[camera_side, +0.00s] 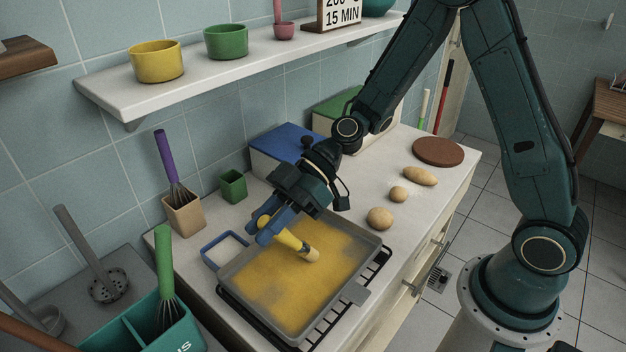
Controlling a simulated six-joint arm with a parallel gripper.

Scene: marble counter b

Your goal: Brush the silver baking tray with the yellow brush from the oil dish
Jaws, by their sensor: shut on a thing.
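The silver baking tray (362,297) sits on a black rack on the counter. Its floor is largely covered in a golden-yellow coating, with greyer patches at the front left and near the right side. My gripper (268,228), with blue fingers, is over the back part of the tray. It is shut on the yellow brush (291,241), which slants down to the right. The pale bristle end is low over the tray floor and seems to touch it.
Bread-like pieces (379,218) and a round brown board (438,151) lie right of the tray. Blue (285,147) and green boxes stand behind. A whisk holder (184,214) and a teal utensil caddy (150,325) are left. A shelf (200,72) overhangs the back.

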